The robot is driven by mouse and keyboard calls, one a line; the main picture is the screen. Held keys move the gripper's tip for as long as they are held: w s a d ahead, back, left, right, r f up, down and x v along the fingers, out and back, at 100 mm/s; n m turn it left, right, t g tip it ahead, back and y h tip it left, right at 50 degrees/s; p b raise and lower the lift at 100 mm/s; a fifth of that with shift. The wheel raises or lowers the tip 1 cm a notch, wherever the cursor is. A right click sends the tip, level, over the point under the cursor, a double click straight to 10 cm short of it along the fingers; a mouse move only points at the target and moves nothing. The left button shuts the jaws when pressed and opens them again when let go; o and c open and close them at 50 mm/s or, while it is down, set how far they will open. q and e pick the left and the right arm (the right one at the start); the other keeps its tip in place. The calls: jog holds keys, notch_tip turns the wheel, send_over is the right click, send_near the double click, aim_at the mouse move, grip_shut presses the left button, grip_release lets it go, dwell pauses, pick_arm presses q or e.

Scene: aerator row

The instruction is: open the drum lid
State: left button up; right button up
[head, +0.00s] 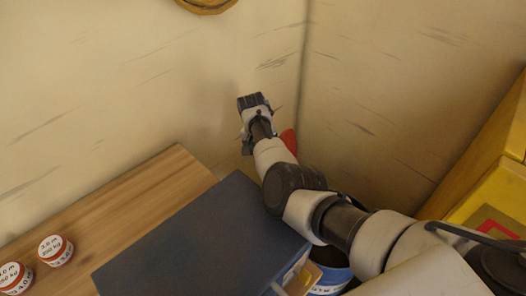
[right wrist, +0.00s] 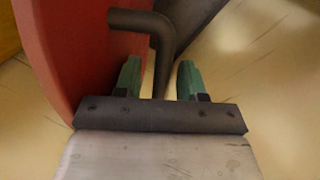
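A red piece (head: 290,141), probably the drum lid, shows only in part behind my right forearm. In the right wrist view the red lid (right wrist: 75,50) fills the left side as a curved plate. A dark bent handle (right wrist: 158,45) stands out from it. My right gripper (right wrist: 160,78) has its green fingertips apart, with the handle's end between them and a small gap on each side. In the head view this gripper (head: 254,101) is near the wall corner. A blue drum-like body with a white label (head: 330,278) is partly hidden under my arm. My left gripper is out of view.
A dark blue-grey box-like surface (head: 190,245) lies left of my arm. A wooden shelf (head: 135,205) along the wall holds two red-and-white jars (head: 56,250). A yellow structure (head: 495,190) stands at the right. Walls close in behind the gripper.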

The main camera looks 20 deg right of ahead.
notch_tip(320, 180, up, 11)
jog(key=w+a+b, duration=0.1)
jog(key=shift+w+a+f, duration=0.2)
jog(key=shift+w+a, duration=0.05)
jog(key=shift+a, duration=0.05)
jog(key=shift+s+f, duration=0.1)
dwell(0.4)
